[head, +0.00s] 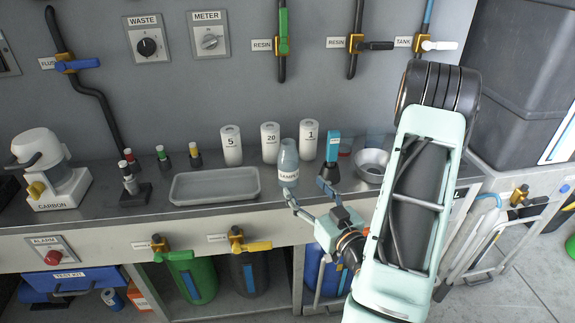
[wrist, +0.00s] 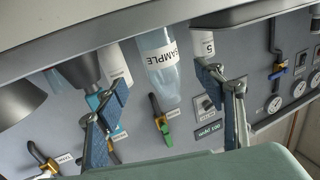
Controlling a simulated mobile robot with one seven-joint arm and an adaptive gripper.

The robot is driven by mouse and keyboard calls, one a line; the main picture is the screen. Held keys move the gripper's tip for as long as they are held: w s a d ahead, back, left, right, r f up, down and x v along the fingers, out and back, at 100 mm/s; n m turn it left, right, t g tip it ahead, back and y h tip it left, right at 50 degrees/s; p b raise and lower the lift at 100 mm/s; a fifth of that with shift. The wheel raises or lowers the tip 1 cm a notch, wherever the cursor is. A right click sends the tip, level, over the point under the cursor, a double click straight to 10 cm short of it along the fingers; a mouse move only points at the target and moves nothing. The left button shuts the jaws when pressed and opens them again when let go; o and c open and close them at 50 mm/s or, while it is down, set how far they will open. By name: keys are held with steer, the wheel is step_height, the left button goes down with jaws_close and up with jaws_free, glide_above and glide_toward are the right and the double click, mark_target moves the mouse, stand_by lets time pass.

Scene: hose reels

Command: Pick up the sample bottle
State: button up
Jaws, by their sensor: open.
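The sample bottle (head: 287,158) is pale blue and translucent with a white SAMPLE label. It stands upright near the front edge of the grey counter, right of the shallow tray. My gripper (head: 307,194) is in front of the bottle and slightly right of it, its fingers spread and empty. In the wrist view the bottle (wrist: 158,62) appears upside down. It lies between the directions of the two fingers of my gripper (wrist: 163,78), apparently beyond their tips. I see no contact with the bottle.
A blue-topped dark tool (head: 332,150) stands close right of the bottle, and a metal bowl (head: 372,163) is farther right. White numbered canisters (head: 270,142) stand behind. The empty grey tray (head: 214,186) is to the left.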

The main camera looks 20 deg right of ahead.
mark_target(293, 174)
steer(key=shift+w+a+f+b, duration=0.15)
steer(key=shift+w+b, duration=0.85)
steer(key=shift+b, duration=0.65)
steer(key=shift+w+f+b, duration=0.1)
steer(key=shift+w+b, duration=0.85)
steer(key=shift+b, duration=0.7)
steer(key=w+b, duration=0.1)
steer(key=b, duration=0.1)
steer(key=shift+w+r+b, duration=0.1)
steer(key=shift+r+b, duration=0.05)
steer(key=shift+b, duration=0.2)
steer(key=shift+w+r, duration=0.15)
steer(key=shift+w, duration=0.05)
steer(key=w, duration=0.3)
steer(key=w+b, duration=0.1)
steer(key=w, duration=0.1)
steer(key=shift+a+r, duration=0.1)
steer(key=shift+r, duration=0.15)
steer(key=shift+c, duration=0.4)
steer(key=c, duration=1.3)
steer(key=shift+r, duration=0.25)
